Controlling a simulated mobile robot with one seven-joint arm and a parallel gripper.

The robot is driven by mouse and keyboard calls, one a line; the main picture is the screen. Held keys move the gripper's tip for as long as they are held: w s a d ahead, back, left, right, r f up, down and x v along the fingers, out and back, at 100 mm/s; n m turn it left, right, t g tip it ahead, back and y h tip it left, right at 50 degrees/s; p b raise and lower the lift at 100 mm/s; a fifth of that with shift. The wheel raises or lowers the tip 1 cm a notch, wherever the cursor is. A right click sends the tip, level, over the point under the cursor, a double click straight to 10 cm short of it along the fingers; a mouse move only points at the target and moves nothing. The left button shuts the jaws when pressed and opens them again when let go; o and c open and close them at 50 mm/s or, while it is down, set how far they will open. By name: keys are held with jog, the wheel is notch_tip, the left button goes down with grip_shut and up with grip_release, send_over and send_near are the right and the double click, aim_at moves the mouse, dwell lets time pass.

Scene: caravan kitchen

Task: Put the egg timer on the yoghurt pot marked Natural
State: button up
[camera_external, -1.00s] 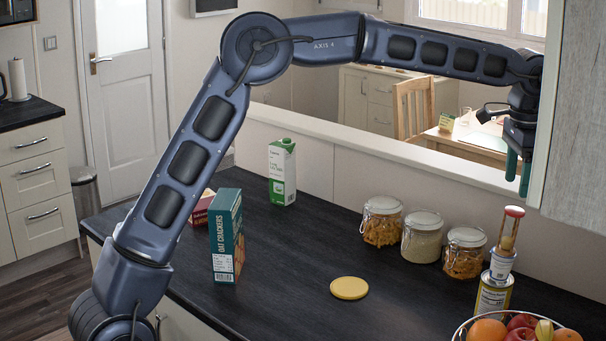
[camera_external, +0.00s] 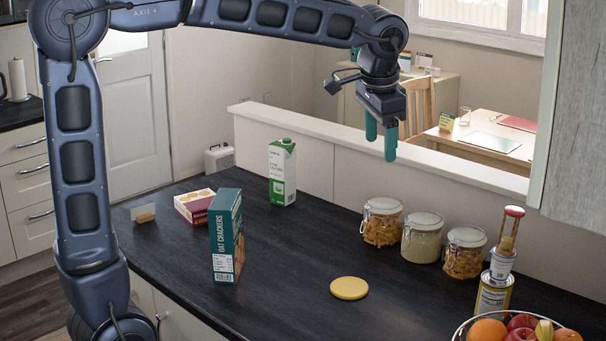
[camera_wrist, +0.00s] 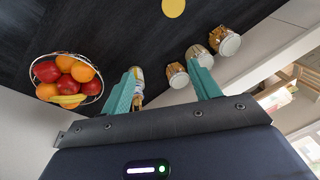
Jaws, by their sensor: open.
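The egg timer (camera_external: 508,232), a small sand glass with a reddish cap, stands on a white pot (camera_external: 502,263), leaning slightly. The pot rests on a yellow-labelled tin (camera_external: 493,297) at the counter's right. The pot's lettering is too small to read, so I cannot tell if it says Natural. In the wrist view the stack (camera_wrist: 139,76) shows end-on, partly hidden by the left finger. My gripper (camera_external: 380,140) is open and empty, high above the back of the counter, well left of the stack and apart from it. Its teal fingers show in the wrist view (camera_wrist: 165,83).
A fruit bowl (camera_external: 466,333) is right in front of the stack. Three glass jars (camera_external: 422,238) stand left of it by the low wall (camera_external: 420,170). A yellow disc (camera_external: 349,288), a cracker box (camera_external: 226,237) and a green-white carton (camera_external: 282,172) are farther left.

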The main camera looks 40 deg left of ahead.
jog(key=s+a+f+n+t, duration=0.1)
jog(key=s+a+f+n, duration=0.1)
jog(key=s+a+f, duration=0.3)
jog(key=s+a+f+n+t+h, duration=0.1)
jog(key=s+a+f+n, duration=0.2)
jog(key=s+a, duration=1)
jog(key=s+f, duration=0.2)
jog(key=s, duration=0.6)
jog(key=shift+a, duration=0.15)
